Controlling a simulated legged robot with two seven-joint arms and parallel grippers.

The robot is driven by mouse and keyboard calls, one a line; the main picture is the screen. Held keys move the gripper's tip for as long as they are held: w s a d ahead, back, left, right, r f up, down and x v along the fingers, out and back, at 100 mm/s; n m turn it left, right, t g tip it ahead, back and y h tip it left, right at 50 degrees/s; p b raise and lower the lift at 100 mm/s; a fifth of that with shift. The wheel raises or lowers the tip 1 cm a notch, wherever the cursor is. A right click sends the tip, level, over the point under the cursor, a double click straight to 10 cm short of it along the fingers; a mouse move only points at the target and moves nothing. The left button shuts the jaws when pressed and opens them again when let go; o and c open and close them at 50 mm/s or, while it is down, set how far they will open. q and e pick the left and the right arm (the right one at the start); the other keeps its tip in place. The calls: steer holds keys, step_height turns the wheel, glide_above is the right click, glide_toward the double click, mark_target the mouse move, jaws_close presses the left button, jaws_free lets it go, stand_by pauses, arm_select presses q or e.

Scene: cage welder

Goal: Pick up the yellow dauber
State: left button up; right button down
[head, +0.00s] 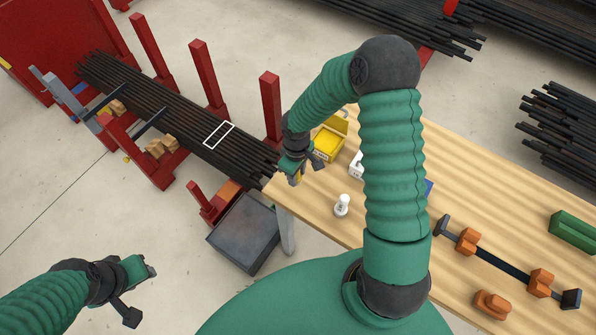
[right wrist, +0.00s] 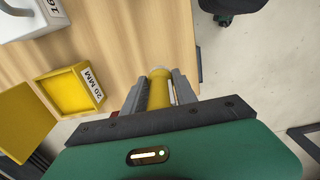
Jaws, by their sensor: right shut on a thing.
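The yellow dauber (right wrist: 160,90) is upright-looking and cylindrical, with a pale end, between the two grey fingers of my right gripper (right wrist: 160,95) in the right wrist view. The fingers are shut on it from both sides. In the head view my right gripper (head: 297,174) is at the near left corner of the wooden table (head: 315,215), and the dauber is mostly hidden there. I cannot tell whether the dauber touches the table. My left gripper (head: 148,270) is low at the left, over the floor and away from the table; its finger opening is not clear.
A yellow open box (head: 327,144), labelled 20 MM in the right wrist view (right wrist: 72,90), stands close to my right gripper. A small white object (head: 342,205) stands on the table. A grey bin (head: 244,233) is below the table's left edge. Dark bars (head: 165,112) lie on red stands beyond.

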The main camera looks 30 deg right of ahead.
steer(key=s+a+p, duration=0.1)
steer(key=s+a, duration=0.2)
steer(key=s, duration=0.4)
steer(key=s+a+r+p, duration=0.1)
steer(key=s+a, duration=0.2)
steer(key=s, duration=0.4)
steer(key=shift+s, duration=0.25)
steer(key=shift+d, duration=0.25)
